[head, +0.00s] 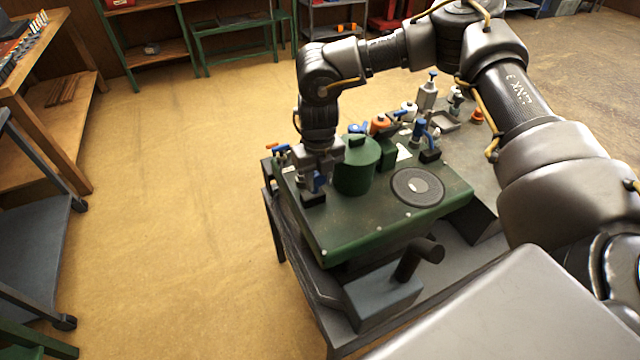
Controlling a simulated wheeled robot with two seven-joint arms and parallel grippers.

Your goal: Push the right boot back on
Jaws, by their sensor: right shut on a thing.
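The mower's green deck (365,222) rests on a dark metal stand, with a green cylindrical housing (357,170) and a round dark grille (418,187) on top. My right gripper (316,182) points down at the deck's left end, left of the housing. It is shut on a small blue part (317,181) just above a black block (313,198); its jaws hide most of the grip. A similar blue part (419,131) with a black block (430,156) stands at the deck's far right. I cannot tell which is the right boot, nor whether one is seated. My left gripper is out of view.
An orange-topped part (381,124) and several small fittings stand behind the housing. A grey box with a black elbow pipe (417,258) sits at the deck's near side. A wooden bench (60,110) and dark cart (35,235) stand left; the floor between is clear.

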